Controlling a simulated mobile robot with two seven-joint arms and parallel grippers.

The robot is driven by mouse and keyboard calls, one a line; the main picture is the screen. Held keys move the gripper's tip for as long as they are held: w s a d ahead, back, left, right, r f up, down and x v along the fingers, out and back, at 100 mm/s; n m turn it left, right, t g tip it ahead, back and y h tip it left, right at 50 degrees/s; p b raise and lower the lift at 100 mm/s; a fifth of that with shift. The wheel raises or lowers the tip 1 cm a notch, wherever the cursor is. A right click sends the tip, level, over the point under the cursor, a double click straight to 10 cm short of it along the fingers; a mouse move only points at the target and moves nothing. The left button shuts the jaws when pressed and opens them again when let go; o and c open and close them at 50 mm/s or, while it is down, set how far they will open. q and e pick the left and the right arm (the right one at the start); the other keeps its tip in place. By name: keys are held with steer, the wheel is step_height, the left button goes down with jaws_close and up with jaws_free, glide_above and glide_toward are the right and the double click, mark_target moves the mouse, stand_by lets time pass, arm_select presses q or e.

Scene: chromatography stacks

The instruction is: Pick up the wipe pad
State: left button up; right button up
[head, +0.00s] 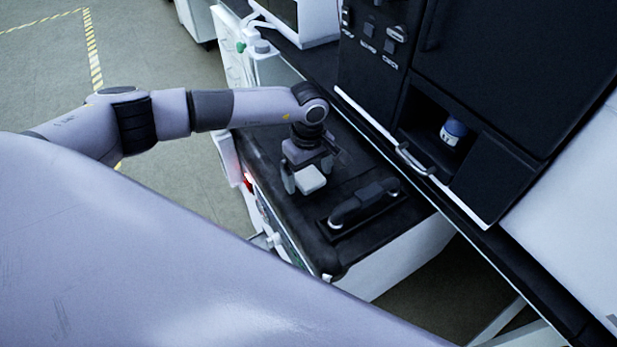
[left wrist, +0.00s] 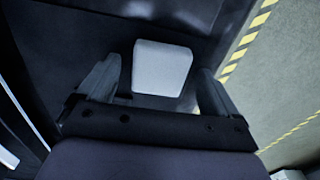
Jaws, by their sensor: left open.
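The wipe pad (head: 310,180) is a small white block with rounded corners. It lies on the black top of a low cabinet (head: 262,150) in the head view. My left gripper (head: 305,186) is above it, pointing down, with its fingers near the pad. In the left wrist view the wipe pad (left wrist: 162,68) shows ahead of and between the two spread fingers of my left gripper (left wrist: 155,95). The gripper is open and holds nothing. Whether the fingertips are level with the pad is unclear. My right gripper is not in view.
A black handled tool (head: 364,202) lies in a dark tray right of the pad, near the cabinet's front corner. A tall black instrument stack (head: 440,70) stands behind, with a blue-capped bottle (head: 453,131) in its recess. A metal handle (head: 413,159) juts out below.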

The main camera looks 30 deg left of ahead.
mark_target(308, 176)
arm_select(q)
steer(key=c, duration=1.1)
step_height(308, 176, up, 20)
steer(key=shift+r, duration=0.1)
